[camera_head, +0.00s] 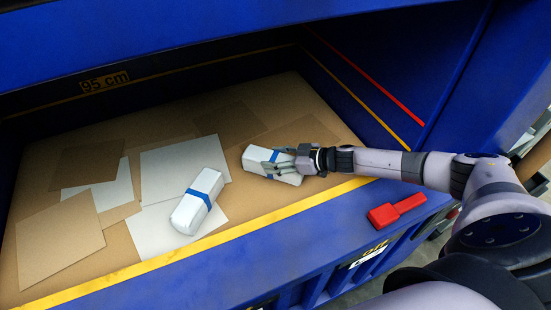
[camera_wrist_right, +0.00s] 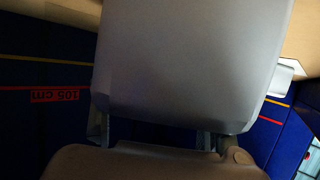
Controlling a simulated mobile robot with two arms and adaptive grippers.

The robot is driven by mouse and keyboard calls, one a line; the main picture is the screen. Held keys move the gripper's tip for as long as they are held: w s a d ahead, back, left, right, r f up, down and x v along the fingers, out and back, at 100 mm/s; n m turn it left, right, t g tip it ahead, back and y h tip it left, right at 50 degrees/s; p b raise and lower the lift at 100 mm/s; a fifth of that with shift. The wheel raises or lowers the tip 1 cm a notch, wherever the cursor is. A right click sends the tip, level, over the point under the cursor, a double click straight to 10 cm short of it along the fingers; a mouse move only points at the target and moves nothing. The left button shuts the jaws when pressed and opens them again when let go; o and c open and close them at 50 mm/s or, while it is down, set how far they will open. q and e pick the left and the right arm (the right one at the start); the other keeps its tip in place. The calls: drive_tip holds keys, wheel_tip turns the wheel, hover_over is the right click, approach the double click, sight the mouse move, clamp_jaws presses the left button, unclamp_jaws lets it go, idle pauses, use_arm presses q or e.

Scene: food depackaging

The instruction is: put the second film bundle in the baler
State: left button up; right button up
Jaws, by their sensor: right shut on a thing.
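The blue baler (camera_head: 260,275) is open, with cardboard and white sheets on its floor. One white film bundle (camera_head: 190,215) with a blue band lies on the sheets left of centre. A second white film bundle (camera_head: 254,156) with a blue band is at my right gripper (camera_head: 275,166), inside the chamber to the right. My right gripper is shut on this second bundle, which is at or just above the cardboard; I cannot tell which. In the right wrist view the held bundle (camera_wrist_right: 185,65) fills the middle. My left gripper is in neither view.
A red handle-like item (camera_head: 395,211) lies on the blue front ledge at right. A yellow edge strip (camera_head: 200,240) runs along the chamber's front. The right side wall (camera_head: 400,60) carries red and yellow lines. The chamber's left floor holds only flat sheets.

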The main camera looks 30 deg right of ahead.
drive_tip(key=shift+f, duration=0.1)
drive_tip(key=o, duration=1.2)
